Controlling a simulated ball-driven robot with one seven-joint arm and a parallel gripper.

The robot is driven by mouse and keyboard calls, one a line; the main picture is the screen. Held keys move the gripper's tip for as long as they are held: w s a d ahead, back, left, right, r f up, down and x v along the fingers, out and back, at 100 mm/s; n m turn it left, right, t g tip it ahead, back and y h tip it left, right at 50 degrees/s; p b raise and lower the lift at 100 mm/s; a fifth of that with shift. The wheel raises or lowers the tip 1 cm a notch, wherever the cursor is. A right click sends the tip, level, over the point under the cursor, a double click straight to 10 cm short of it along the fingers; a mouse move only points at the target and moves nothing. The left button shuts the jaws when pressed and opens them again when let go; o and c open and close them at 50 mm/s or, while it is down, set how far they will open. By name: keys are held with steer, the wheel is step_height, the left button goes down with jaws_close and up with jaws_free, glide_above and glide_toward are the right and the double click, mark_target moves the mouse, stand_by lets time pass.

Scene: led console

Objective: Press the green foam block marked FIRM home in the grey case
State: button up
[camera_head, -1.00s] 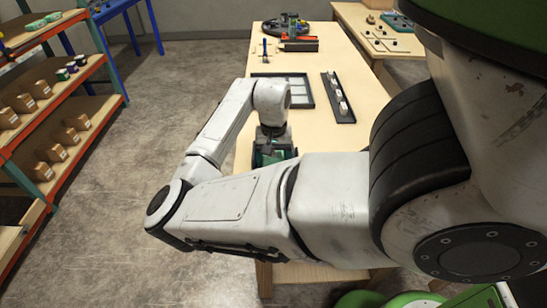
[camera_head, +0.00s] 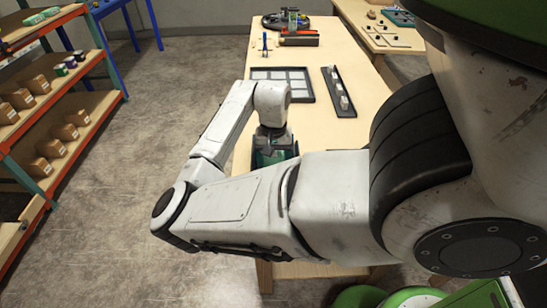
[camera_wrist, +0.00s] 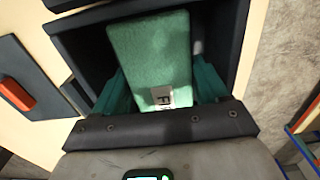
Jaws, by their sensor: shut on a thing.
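The green foam block (camera_wrist: 152,52) fills the middle of the wrist view, with a white label (camera_wrist: 161,97) at its near end; I can make out only part of its lettering. My gripper (camera_wrist: 158,90) is shut on the block, with a teal finger on each side. The dark grey case (camera_wrist: 77,45) surrounds the block, its walls showing left and right. How deep the block sits in it I cannot tell. In the head view my gripper (camera_head: 273,155) is over the near table end, and my forearm hides much of that spot.
The table (camera_head: 340,140) also holds a black tray with pale panels (camera_head: 283,82) and a narrow black rack of small white pieces (camera_head: 338,92). A black panel with a red bar (camera_wrist: 17,95) lies left of the case. A shelf with boxes (camera_head: 60,110) stands at left.

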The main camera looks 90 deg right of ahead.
steer(key=o, duration=1)
step_height(320, 180, up, 11)
steer(key=shift+f, duration=0.1)
stand_by(0.5)
